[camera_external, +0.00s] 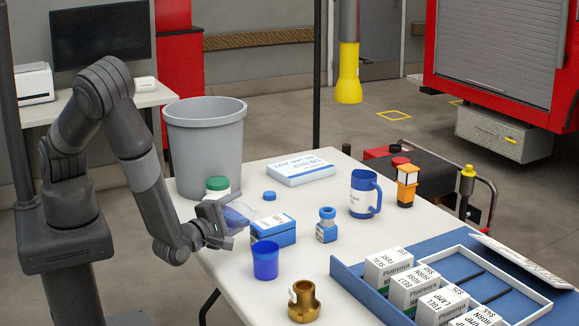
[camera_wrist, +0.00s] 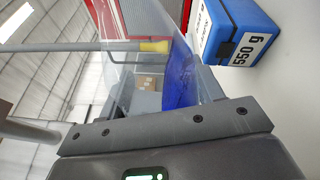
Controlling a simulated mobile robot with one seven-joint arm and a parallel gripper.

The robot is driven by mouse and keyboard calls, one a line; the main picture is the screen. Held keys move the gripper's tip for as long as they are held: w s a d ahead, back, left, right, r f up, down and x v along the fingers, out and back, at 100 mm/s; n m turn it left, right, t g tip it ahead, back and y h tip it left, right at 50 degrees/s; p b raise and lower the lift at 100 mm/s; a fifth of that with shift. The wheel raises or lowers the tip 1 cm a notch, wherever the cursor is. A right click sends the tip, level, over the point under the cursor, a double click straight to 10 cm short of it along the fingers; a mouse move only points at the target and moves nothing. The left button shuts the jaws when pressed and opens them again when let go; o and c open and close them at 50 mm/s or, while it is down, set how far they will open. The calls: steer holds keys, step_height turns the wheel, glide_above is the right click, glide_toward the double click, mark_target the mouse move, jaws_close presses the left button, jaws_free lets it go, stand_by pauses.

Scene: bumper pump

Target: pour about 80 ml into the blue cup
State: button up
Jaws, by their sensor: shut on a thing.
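A small blue cup (camera_external: 265,261) stands upright on the table, with its open top up. My gripper (camera_external: 226,219) is shut on a clear vessel (camera_external: 238,214) with a bluish tint, held tilted above the table's left edge. The vessel is behind and to the left of the cup, apart from it. In the wrist view the clear vessel (camera_wrist: 125,75) fills the space beyond my gripper (camera_wrist: 165,125), with a deep blue area (camera_wrist: 181,75) along its right side, which looks like liquid. I see no stream between vessel and cup. The cup's inside is hidden.
A labelled blue box (camera_external: 273,230) stands close behind the cup; it also shows in the wrist view (camera_wrist: 240,25). A small blue-capped bottle (camera_external: 326,225), a blue mug (camera_external: 364,194) and a brass fitting (camera_external: 304,302) stand nearby. A grey bin (camera_external: 205,145) is behind my arm.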

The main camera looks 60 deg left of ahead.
steer(key=shift+w+d+m, duration=0.1)
steer(key=shift+d+m, duration=0.15)
steer(key=shift+m, duration=0.85)
stand_by(0.7)
steer(key=shift+s+a, duration=0.2)
steer(key=shift+a, duration=0.25)
stand_by(0.6)
steer(key=shift+m+p, duration=0.3)
steer(key=shift+m, duration=0.2)
stand_by(1.4)
steer(key=shift+n, duration=0.7)
steer(key=n, duration=0.1)
steer(key=a+n, duration=0.1)
steer(key=shift+s+n, duration=0.15)
steer(key=shift+n, duration=0.15)
steer(key=shift+d+f+n, duration=0.1)
steer(key=shift+d+n, duration=0.2)
steer(key=shift+n, duration=0.7)
stand_by(0.5)
